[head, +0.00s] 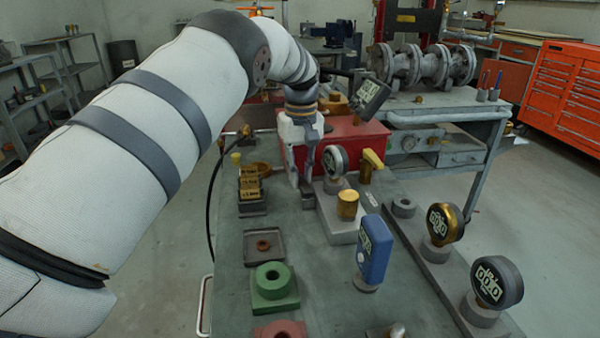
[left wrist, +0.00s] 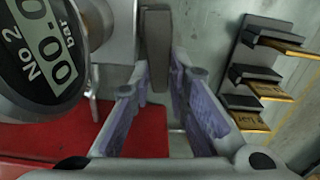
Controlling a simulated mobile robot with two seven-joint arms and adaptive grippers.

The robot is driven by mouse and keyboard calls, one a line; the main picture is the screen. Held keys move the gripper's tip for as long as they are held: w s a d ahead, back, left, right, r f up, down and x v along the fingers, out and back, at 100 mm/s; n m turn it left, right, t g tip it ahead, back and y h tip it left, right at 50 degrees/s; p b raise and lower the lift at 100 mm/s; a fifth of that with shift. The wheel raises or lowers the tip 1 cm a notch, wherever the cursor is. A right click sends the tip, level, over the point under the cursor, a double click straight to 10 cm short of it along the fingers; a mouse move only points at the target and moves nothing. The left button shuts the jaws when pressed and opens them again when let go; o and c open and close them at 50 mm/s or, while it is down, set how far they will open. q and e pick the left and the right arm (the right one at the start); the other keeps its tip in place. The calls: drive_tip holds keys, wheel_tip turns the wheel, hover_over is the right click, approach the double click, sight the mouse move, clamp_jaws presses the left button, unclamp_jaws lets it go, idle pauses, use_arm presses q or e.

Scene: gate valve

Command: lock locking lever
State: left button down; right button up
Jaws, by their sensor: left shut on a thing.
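My left gripper (head: 301,178) reaches down at the left side of the grey gauge block (head: 338,222) on the bench. In the left wrist view its two fingers (left wrist: 158,80) point at a narrow grey-brown bar (left wrist: 157,45), which looks like the locking lever. The fingers are shut on this bar near their tips. In the head view the lever is mostly hidden by the gripper. The round gauge marked No 2 (left wrist: 45,50) is close on the left in the wrist view; a round gauge (head: 335,161) stands right beside the gripper in the head view. My right gripper is not in view.
A red box (head: 350,140) stands behind the gripper. A yellow handle (head: 372,160), a brass knob (head: 347,205) and a blue gauge (head: 374,248) are to the right. Labelled blocks (head: 250,184) and a green block (head: 273,284) are on the left of the bench.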

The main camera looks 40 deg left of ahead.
use_arm(q)
drive_tip(key=shift+w+r, duration=0.15)
drive_tip(key=c, duration=1.6)
unclamp_jaws()
drive_tip(key=shift+d, duration=0.1)
drive_tip(key=shift+o, duration=0.2)
